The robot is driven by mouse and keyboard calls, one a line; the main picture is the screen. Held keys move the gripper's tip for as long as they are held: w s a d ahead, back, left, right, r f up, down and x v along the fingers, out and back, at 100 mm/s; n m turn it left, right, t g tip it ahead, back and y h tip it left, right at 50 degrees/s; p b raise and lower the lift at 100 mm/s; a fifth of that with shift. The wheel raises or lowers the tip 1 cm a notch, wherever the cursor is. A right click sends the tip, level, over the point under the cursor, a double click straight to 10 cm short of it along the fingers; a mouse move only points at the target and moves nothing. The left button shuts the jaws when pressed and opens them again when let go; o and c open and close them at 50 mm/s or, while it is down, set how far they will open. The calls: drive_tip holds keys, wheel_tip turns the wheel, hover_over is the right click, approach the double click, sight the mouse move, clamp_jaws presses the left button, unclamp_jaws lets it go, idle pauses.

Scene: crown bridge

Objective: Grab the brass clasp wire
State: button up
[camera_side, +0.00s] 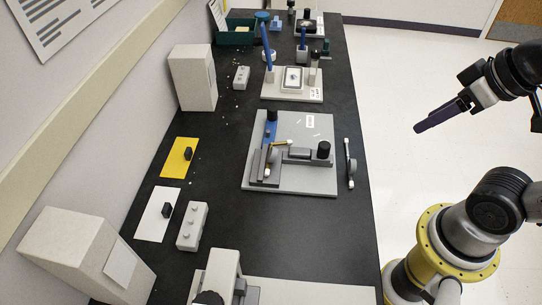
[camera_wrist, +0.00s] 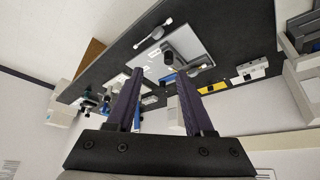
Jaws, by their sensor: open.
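A small brass-yellow piece (camera_side: 282,142), which looks like the clasp wire, lies on a fixture on the grey base plate (camera_side: 310,183) in the side view. It is too small to tell its exact shape or what holds it. The grey plate also shows in the wrist view (camera_wrist: 203,48), where I cannot make out the wire. My gripper (camera_side: 417,128) hangs in the air to the right of the bench, well apart from the plate. In the wrist view its two dark purple fingers (camera_wrist: 160,75) stand wide apart with nothing between them.
The fixture has a black knob (camera_side: 323,149) and a taller black-topped post (camera_side: 271,115). A yellow card (camera_side: 180,157) and white boxes line the left.

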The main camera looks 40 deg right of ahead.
drive_tip(key=w+a+r+m+y, duration=0.1)
drive_tip(key=w+a+r+m, duration=0.3)
drive_tip(key=w, duration=0.4)
drive_tip(key=m+g+y, duration=0.2)
drive_tip(key=m+g, duration=0.1)
drive_tip(key=m, duration=0.2)
hover_over(274, 152)
drive_tip(key=s, duration=0.2)
wheel_tip(274, 152, down, 20)
drive_tip(key=shift+w+d+f, duration=0.1)
drive_tip(key=shift+w+f, duration=0.15)
drive_tip(key=shift+f, duration=0.6)
drive_tip(key=shift+w+f, duration=0.3)
drive_tip(key=shift+f, duration=0.6)
drive_tip(key=shift+w+d+f, duration=0.1)
drive_tip(key=shift+w+f, duration=0.15)
drive_tip(key=shift+f, duration=0.6)
